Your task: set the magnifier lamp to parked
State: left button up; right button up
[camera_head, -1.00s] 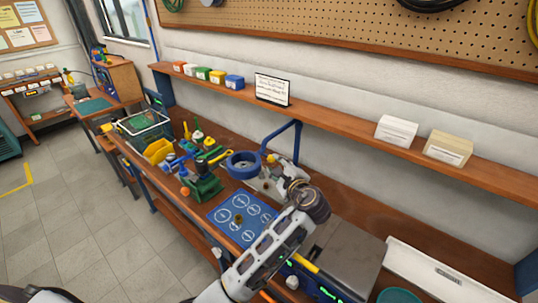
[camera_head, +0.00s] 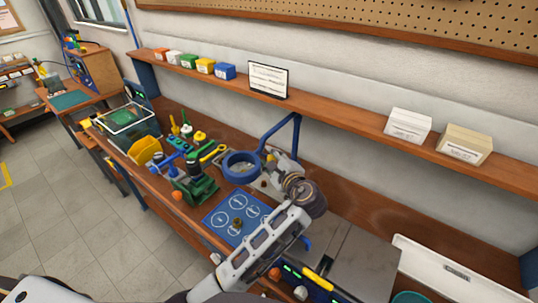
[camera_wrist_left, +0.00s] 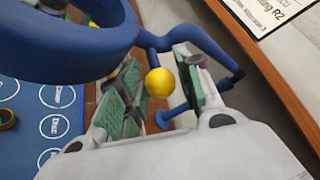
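The magnifier lamp has a blue ring head (camera_head: 240,167) over the bench and a blue jointed arm (camera_head: 281,128) near the wall. Its yellow ball knob (camera_wrist_left: 160,82) shows in the left wrist view, with the blue ring (camera_wrist_left: 70,50) at upper left. My left gripper (camera_head: 271,176) is right beside the lamp head in the head view. In the wrist view its green-padded fingers (camera_wrist_left: 158,90) are apart, with the knob in line with the gap; I cannot tell whether they touch it. My right gripper is not in view.
A blue mat (camera_head: 236,219) with printed circles lies below the ring. Green clamps (camera_head: 194,185), a yellow bin (camera_head: 145,151) and a wire basket (camera_head: 128,125) stand to the left. A grey box (camera_head: 350,260) is at right. A wooden shelf (camera_head: 330,112) runs above.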

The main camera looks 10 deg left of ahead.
pick_arm(q)
jog(key=shift+r, duration=0.1)
jog(key=shift+d, duration=0.1)
jog(key=shift+c, duration=0.5)
grip_shut()
jog(key=shift+a, duration=0.2)
